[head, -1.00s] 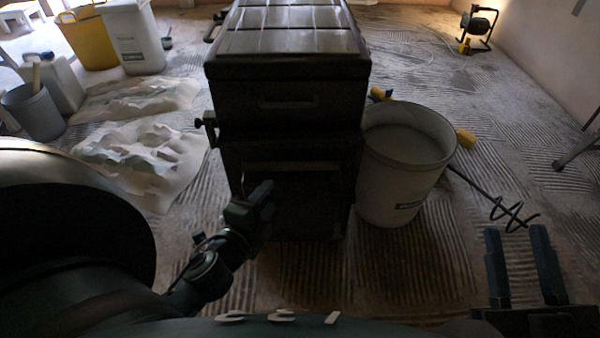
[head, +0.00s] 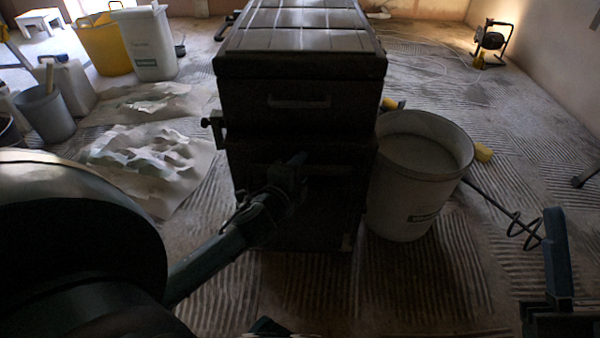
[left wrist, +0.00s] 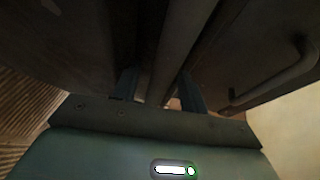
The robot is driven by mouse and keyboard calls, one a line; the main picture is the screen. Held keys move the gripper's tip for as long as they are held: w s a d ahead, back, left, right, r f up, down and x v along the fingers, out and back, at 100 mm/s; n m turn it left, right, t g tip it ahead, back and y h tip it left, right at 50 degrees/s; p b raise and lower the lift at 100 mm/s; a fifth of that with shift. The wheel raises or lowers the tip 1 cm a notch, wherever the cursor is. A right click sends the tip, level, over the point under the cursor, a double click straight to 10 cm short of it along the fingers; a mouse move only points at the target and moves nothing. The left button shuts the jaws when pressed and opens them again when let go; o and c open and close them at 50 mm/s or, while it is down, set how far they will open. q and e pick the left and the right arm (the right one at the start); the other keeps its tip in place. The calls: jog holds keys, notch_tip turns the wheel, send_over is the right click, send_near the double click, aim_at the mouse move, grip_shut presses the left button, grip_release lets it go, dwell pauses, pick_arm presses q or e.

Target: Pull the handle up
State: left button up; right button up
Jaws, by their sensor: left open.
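A dark stacked tool chest (head: 298,110) stands in the middle of the head view. A short handle (head: 299,102) is on its upper box, and a long bar handle (head: 330,169) crosses the lower box's front. My left gripper (head: 290,168) is at the left part of this bar. In the left wrist view, the bar (left wrist: 178,60) runs between the two open fingers (left wrist: 158,88); I cannot tell whether they touch it. The other handle (left wrist: 280,78) shows at the right there. My right gripper (head: 557,250) is at the lower right edge, with only one finger clearly visible.
Crumpled sheeting (head: 150,160), a grey bucket (head: 45,112) and a yellow tub (head: 103,45) are at the left.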

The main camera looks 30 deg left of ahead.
pick_arm(q)
jog(key=shift+w, duration=0.2)
grip_shut()
dwell(0.4)
